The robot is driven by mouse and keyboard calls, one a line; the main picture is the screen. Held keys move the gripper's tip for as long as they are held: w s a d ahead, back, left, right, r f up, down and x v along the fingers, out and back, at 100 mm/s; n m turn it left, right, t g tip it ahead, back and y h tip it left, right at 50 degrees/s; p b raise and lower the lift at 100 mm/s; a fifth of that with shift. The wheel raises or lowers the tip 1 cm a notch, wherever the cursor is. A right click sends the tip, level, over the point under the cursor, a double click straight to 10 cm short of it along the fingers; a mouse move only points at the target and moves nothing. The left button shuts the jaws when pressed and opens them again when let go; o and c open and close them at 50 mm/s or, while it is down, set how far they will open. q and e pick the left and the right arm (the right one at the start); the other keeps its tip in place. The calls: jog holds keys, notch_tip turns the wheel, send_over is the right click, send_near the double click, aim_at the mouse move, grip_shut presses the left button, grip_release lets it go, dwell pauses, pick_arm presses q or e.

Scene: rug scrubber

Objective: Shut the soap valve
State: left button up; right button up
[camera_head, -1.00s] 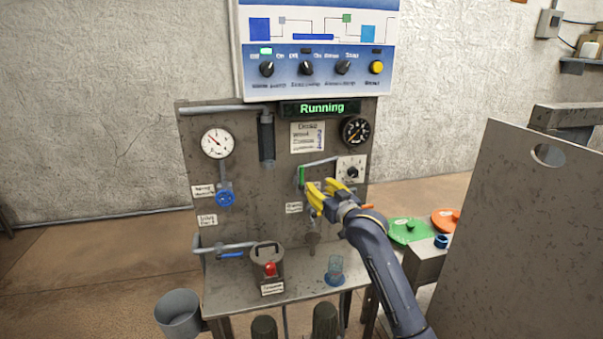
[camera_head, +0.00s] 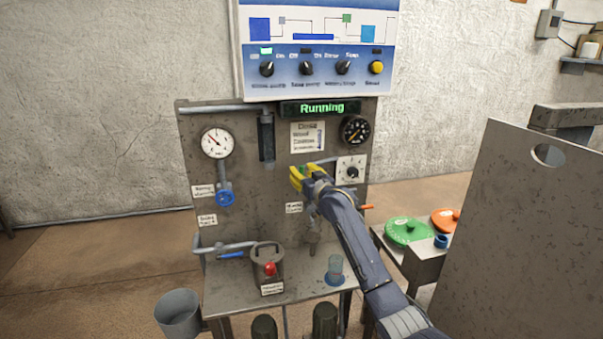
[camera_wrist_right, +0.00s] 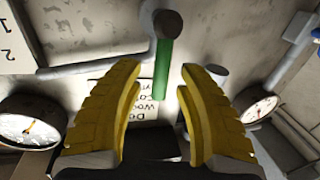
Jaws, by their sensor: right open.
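A small valve with a green lever handle (camera_wrist_right: 162,70) sits on a grey pipe on the machine's panel. I cannot read a label that names it as the soap valve. My right gripper (camera_head: 297,178) is at this valve in the head view and hides most of it. In the right wrist view my right gripper (camera_wrist_right: 160,78) is open, with its yellow fingers on either side of the lever's line. The lever appears just beyond the fingertips, and I cannot tell whether they touch it. My left gripper is not in view.
A blue round valve (camera_head: 225,198) and a pressure gauge (camera_head: 217,143) are left on the panel. A dark gauge (camera_head: 355,130) and a white dial plate (camera_head: 351,169) are right. The display (camera_head: 321,108) reads "Running".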

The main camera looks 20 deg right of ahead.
jog(key=shift+w, duration=0.15)
grip_shut()
dwell(0.4)
